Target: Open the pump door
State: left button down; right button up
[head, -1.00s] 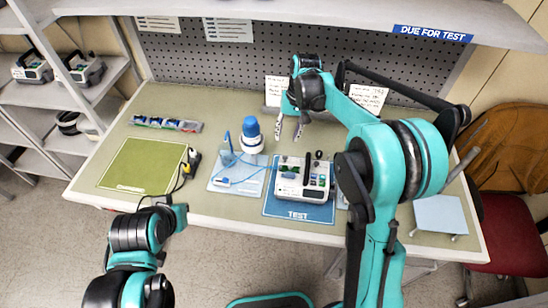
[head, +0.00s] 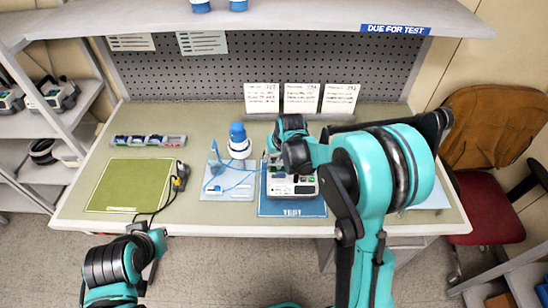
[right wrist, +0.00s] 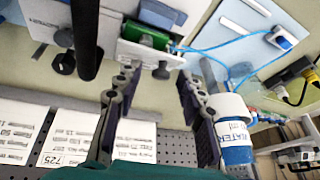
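The white infusion pump (head: 303,189) sits on the blue TEST mat (head: 290,208) at the front of the bench. My right arm covers part of it in the head view, and its door cannot be made out clearly. In the right wrist view the pump's white body (right wrist: 125,45) is at the top, with a green part and a blue part. My right gripper (right wrist: 158,80) is open, with its two fingers apart and nothing between them; the tips point toward the pump. Contact with the pump cannot be told.
A blue-capped water bottle (head: 238,142) stands behind a white tray (head: 212,188) with blue tubing, left of the pump. A green mat (head: 128,185) lies at left. White cards (head: 300,98) stand behind the pump. A shelf overhangs the back.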

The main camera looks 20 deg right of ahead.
grip_shut()
jog(key=shift+w+r+g+p, duration=0.3)
jog(key=shift+w+g, duration=0.15)
jog(key=shift+g, duration=0.25)
jog(key=shift+w+d+r+g+y, duration=0.2)
jog(key=shift+w+g+y, duration=0.3)
jog(key=shift+g, duration=0.5)
jog(key=shift+w+d+g, duration=0.15)
jog(key=shift+w+g, duration=0.25)
jog(key=shift+g, duration=0.4)
grip_release()
jog(key=shift+r, duration=0.15)
notch_tip(320, 180, up, 12)
jog(key=d, duration=0.2)
jog(key=shift+w+f, duration=0.15)
jog(key=shift+f, duration=0.05)
